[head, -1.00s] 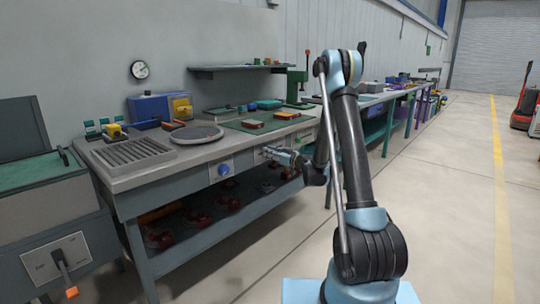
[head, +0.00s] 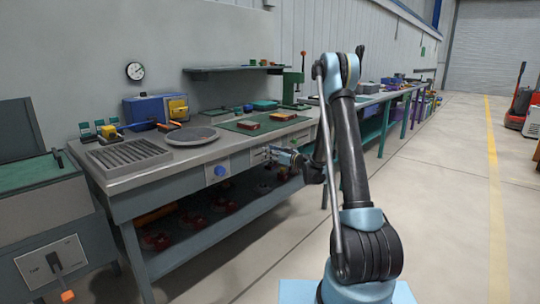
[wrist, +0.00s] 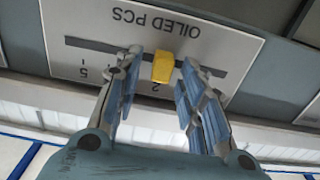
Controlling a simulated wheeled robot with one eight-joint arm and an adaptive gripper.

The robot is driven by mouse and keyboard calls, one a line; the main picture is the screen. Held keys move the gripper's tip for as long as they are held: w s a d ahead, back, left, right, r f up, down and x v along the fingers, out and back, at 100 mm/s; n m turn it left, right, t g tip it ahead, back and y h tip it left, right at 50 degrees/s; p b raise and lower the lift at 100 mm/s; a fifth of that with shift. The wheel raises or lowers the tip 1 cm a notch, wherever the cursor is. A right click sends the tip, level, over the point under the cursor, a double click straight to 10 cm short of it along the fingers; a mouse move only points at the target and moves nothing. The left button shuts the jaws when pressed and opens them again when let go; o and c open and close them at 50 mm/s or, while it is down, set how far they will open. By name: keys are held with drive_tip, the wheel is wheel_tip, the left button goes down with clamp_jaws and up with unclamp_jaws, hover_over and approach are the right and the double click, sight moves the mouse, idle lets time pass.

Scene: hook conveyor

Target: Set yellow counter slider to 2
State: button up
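The yellow slider knob (wrist: 163,67) sits in a dark slot on a pale panel (wrist: 215,42) marked "OILED PCS", upside down in the wrist view. A "2" mark shows just below the knob and slightly to its left; a "5" mark is farther left. My gripper (wrist: 158,66) is open, with one finger on each side of the knob and visible gaps between. In the head view my gripper (head: 272,153) is at the workbench's front panel, and the knob is too small to make out.
The workbench (head: 205,158) holds a ribbed tray (head: 128,153), a round turntable (head: 193,136) and a green mat (head: 240,128). A blue knob (head: 220,171) is on its front, left of my gripper. Red parts lie on the lower shelf.

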drive_tip(key=v, duration=1.2)
drive_tip(key=s+d+r+m+g+h, duration=0.1)
drive_tip(key=s+r+m+g+h, duration=0.15)
drive_tip(key=s, duration=0.85)
drive_tip(key=s+d+r+m+g+h, duration=0.1)
drive_tip(key=s+r+g+h, duration=0.15)
drive_tip(key=s, duration=0.75)
drive_tip(key=s+d+f+m+g+h, duration=0.1)
drive_tip(key=s+d+f+m+h, duration=0.1)
drive_tip(key=s+d, duration=0.3)
drive_tip(key=s+d+f+m+g+h, duration=0.1)
drive_tip(key=s+d+f+m+h, duration=0.1)
drive_tip(key=s, duration=1.1)
drive_tip(key=s+d+f+m+g+h, duration=0.1)
drive_tip(key=s+d+f+m+h, duration=0.1)
drive_tip(key=s+d+h, duration=0.3)
drive_tip(key=s+d+f, duration=0.1)
drive_tip(key=s+d, duration=0.1)
drive_tip(key=s, duration=0.2)
drive_tip(key=shift+d+f+m+g, duration=0.35)
drive_tip(key=shift+g, duration=0.05)
